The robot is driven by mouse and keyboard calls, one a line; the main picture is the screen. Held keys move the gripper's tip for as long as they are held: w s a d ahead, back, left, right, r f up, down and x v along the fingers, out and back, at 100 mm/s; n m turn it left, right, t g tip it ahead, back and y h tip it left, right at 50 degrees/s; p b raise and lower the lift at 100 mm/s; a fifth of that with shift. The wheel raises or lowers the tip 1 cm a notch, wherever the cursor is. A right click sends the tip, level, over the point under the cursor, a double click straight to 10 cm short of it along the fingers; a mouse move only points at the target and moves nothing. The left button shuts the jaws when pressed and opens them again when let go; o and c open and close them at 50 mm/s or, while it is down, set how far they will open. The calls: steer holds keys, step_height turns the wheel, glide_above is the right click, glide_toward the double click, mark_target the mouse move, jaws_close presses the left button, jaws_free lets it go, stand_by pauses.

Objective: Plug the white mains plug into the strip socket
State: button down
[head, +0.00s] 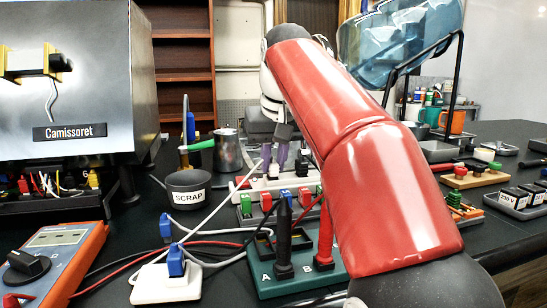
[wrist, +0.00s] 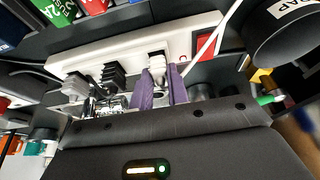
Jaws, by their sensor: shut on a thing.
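The white mains plug (wrist: 157,64) is between the purple fingers of my gripper (wrist: 162,88) in the wrist view, and the gripper is shut on it. The plug is at the white socket strip (wrist: 133,50), near the end with the red switch (wrist: 203,42). I cannot tell whether its pins are in the socket. In the head view my gripper (head: 274,160) points down just above the strip (head: 252,186), behind my red arm. A black plug (wrist: 113,75) and a pale plug (wrist: 75,86) also sit along the strip.
A black SCRAP pot (head: 187,190) stands left of the strip. In front are red and green blocks (head: 302,196), a green A/B board (head: 300,280) with probes, and a multimeter (head: 55,262). Cables cross the bench. A metal cup (head: 228,150) stands behind.

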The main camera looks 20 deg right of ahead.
steer(key=c, duration=1.3)
jaws_free()
steer(key=shift+r, duration=0.1)
steer(key=shift+v, duration=3.8)
